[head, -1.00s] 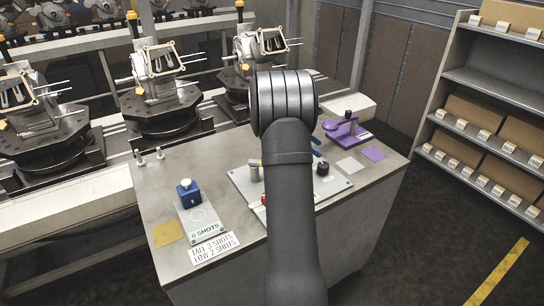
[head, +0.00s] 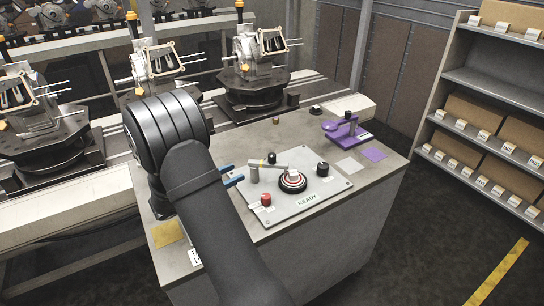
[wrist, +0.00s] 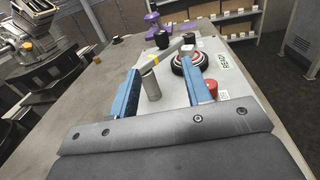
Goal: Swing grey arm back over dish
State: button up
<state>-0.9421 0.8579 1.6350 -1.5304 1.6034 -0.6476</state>
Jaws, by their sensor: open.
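The grey arm (head: 272,165) is a short bar on an upright post with a yellow band. It points right, its free end at the dish's (head: 292,183) far side. It also shows in the wrist view (wrist: 165,54). The dish is round, with black, red and white rings and a pale block at its centre, and shows in the wrist view (wrist: 178,66). My gripper (head: 236,174) is open and empty, left of the post.
The plate (head: 325,188) also carries a red button (head: 266,199), black knobs (head: 323,169) and a READY label (head: 307,201). A purple fixture (head: 342,128) stands behind right. Machine fixtures (head: 253,85) line the back. My arm covers the bench's left part.

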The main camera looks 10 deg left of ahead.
aim_at(269, 157)
jog(key=x, duration=1.5)
jog(key=shift+w+d, duration=0.2)
jog(key=shift+w, duration=0.05)
grip_shut()
